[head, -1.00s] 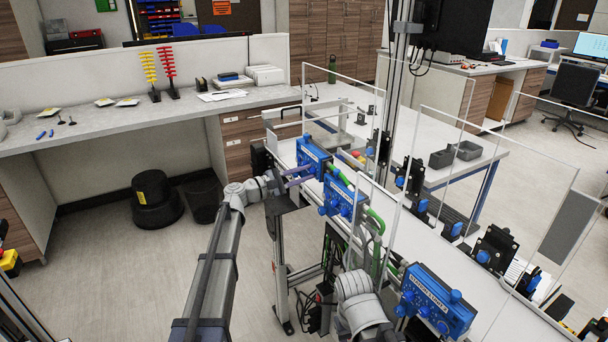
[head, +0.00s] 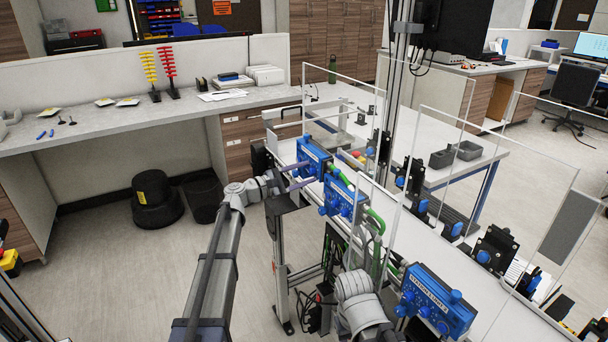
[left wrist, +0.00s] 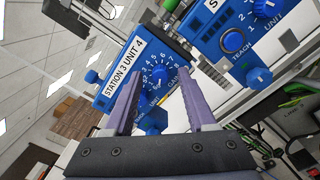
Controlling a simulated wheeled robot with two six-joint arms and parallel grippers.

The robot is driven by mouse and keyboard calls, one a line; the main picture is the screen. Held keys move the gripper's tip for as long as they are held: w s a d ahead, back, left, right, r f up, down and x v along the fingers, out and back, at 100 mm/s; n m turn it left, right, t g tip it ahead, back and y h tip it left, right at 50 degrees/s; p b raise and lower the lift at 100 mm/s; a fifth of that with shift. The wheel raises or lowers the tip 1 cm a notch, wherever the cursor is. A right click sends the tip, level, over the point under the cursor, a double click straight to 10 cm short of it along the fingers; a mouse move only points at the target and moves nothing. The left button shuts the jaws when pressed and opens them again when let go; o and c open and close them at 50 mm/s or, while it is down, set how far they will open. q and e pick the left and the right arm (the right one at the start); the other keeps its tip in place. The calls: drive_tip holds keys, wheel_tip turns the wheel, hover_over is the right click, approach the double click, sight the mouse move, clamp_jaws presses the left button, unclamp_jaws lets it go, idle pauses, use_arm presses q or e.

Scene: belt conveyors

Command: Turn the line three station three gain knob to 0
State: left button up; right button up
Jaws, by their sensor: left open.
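In the left wrist view a blue box labelled "STATION 3 UNIT 4" (left wrist: 122,70) carries a round blue knob (left wrist: 158,77) with a white pointer and a numbered dial. This box appears to be the far blue box (head: 312,155) in the head view. My left gripper (head: 311,172) is open in front of it; in the left wrist view its purple fingers (left wrist: 160,82) stand on either side of the knob, with nothing visibly gripped. The lower part of the dial and its lettering are partly hidden. My right gripper is not in view.
Another blue box (head: 342,198) sits close beside the far one, and a third (head: 437,302) is nearer. Clear upright panels (head: 460,190) line the conveyor. A second blue knob (left wrist: 233,40) shows on the neighbouring box. The floor left of my arm is open.

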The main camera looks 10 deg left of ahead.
use_arm(q)
drive_tip(key=v, duration=0.8)
drive_tip(key=shift+d+f, duration=0.1)
drive_tip(key=shift+d, duration=0.05)
drive_tip(key=s+d+f+m+g+y, duration=0.3)
drive_tip(key=s+d+f+m+g, duration=0.25)
drive_tip(key=s+d+f, duration=0.45)
drive_tip(key=s+d+f+m+g+y, duration=0.45)
drive_tip(key=s+d+f+m, duration=0.3)
drive_tip(key=s, duration=0.45)
drive_tip(key=s+a+f+m+y, duration=0.2)
drive_tip(key=s+a+m+y, duration=0.1)
drive_tip(key=s, duration=0.4)
drive_tip(key=s+a+f+m+g+y, duration=0.1)
drive_tip(key=s+a+f+m+y, duration=0.2)
drive_tip(key=s+y, duration=0.2)
drive_tip(key=shift+s+m, duration=0.3)
drive_tip(key=shift+s, duration=0.7)
